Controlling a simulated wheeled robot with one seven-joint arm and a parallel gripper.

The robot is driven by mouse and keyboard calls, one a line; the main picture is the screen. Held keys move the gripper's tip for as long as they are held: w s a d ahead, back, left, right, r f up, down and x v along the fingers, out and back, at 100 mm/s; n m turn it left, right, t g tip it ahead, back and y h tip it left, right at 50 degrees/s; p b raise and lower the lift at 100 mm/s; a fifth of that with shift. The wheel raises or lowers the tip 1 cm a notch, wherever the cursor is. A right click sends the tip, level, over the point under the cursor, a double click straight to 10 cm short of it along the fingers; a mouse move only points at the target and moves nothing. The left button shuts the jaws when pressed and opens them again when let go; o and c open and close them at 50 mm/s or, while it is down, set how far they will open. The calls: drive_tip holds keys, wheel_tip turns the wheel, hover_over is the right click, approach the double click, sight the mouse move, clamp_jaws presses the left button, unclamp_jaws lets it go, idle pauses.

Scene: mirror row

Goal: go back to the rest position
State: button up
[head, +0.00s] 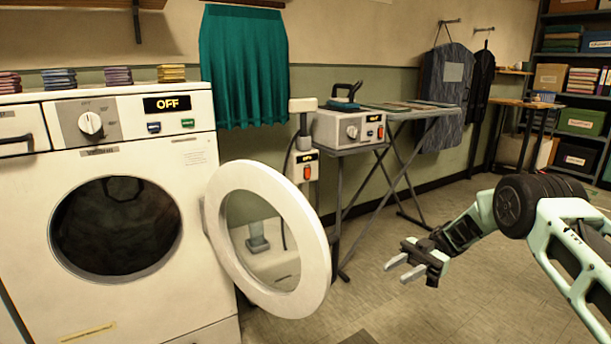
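My gripper (404,267) is at the right of the head view, in the air over the tiled floor. Its two pale fingers are apart with nothing between them. My arm comes in from the right edge and bends down to it. The gripper is right of the washing machine's round white door (310,245) and apart from it.
The washing machine (200,230) stands at the left with its door swung open and its display reading OFF. Behind are an ironing board (425,110), a steam station (350,130) with an iron, and hanging garments. Shelves stand at the right. The middle floor is clear.

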drive_tip(key=w+a+r+m+t, duration=0.55)
drive_tip(key=w+r+t, duration=0.35)
drive_tip(key=t, duration=0.4)
drive_tip(key=w+d+r+m+t+h, duration=0.3)
drive_tip(key=d+r+m+t+h, duration=0.1)
drive_tip(key=d+m+t+h, duration=0.3)
drive_tip(key=s+d+f+m+g+h, duration=0.2)
drive_tip(key=s+d+m+h, duration=0.15)
drive_tip(key=s, duration=0.75)
drive_tip(key=s+d+f+m+g+h, duration=0.2)
drive_tip(key=s+d+m+g, duration=0.15)
drive_tip(key=s, duration=0.75)
drive_tip(key=s+d+f+m+g+h, duration=0.1)
drive_tip(key=s+d+m+g+h, duration=0.3)
drive_tip(key=s, duration=0.7)
drive_tip(key=s+a+r+n+y, duration=0.1)
drive_tip(key=s+a+n, duration=0.2)
drive_tip(key=s+a, duration=0.55)
drive_tip(key=s+a+r+n+y, duration=0.1)
drive_tip(key=s+a+n, duration=0.4)
drive_tip(key=a, duration=0.6)
wheel_tip(320, 180, up, 26)
drive_tip(key=m+p, duration=0.1)
drive_tip(key=p, duration=2.5)
drive_tip(key=shift+s+a+g+p, duration=0.2)
drive_tip(key=shift+s+g+p, duration=0.1)
drive_tip(key=shift+s+g, duration=0.15)
